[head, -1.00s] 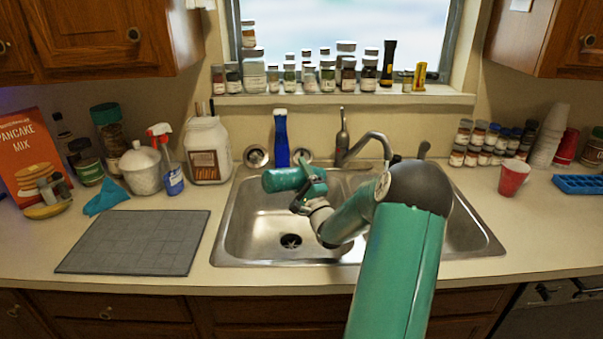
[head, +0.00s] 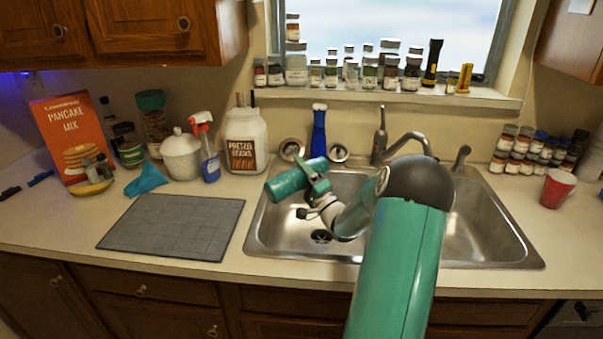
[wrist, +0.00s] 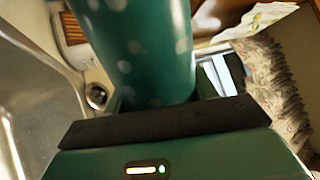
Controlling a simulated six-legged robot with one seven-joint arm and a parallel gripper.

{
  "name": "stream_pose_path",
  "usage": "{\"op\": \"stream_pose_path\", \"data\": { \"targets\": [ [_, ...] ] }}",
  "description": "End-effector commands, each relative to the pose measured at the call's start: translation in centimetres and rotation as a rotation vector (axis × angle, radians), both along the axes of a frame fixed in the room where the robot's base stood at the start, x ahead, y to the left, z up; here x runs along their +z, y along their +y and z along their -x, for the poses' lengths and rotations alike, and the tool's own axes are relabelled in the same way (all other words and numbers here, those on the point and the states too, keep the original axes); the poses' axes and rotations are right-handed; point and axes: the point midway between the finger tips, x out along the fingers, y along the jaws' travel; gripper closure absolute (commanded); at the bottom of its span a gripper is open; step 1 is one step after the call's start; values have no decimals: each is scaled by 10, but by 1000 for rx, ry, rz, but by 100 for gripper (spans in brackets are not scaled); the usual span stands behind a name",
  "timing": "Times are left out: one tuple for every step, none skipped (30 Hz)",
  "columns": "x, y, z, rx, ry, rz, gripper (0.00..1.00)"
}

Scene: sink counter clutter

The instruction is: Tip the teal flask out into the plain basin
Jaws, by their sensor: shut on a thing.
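The teal flask (head: 287,183) lies tilted in my gripper (head: 319,187), its left end lower than its right, above the left basin (head: 290,240) of the steel sink. In the wrist view the flask (wrist: 140,50) is dark green with pale spots and stands against the dark jaw bar (wrist: 165,120). My gripper is shut on the flask. The left basin shows a dark drain (head: 321,237). The right basin (head: 480,235) is partly hidden by my arm. No liquid or contents show coming out of the flask.
A faucet (head: 408,140) and a blue bottle (head: 318,130) stand behind the sink. A grey mat (head: 172,226) lies bare to the left. A spray bottle (head: 208,150) and pretzel jar (head: 246,140) stand behind it. A red cup (head: 557,188) is at right.

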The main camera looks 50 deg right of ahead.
Motion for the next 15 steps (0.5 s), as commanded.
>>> {"op": "stream_pose_path", "data": {
  "targets": [
    [7,0,0,-1,9,50,70],
    [10,1,0,-1,15,81,70],
    [15,1,0,-1,23,129,70],
    [18,1,0,-2,29,161,70],
    [22,2,-1,0,37,196,70],
    [25,2,-1,0,47,243,70],
    [29,2,-1,0,55,283,70],
    [32,2,-1,0,63,323,70],
    [36,1,-1,1,72,375,70],
    [39,0,-1,-1,81,422,70],
    [42,-1,-2,0,91,468,70],
    [46,-1,-2,1,104,531,70],
    [49,-2,-3,3,114,589,70],
    [52,-3,-3,5,125,643,70],
    [54,-7,-2,4,141,722,70]
  ]
}}
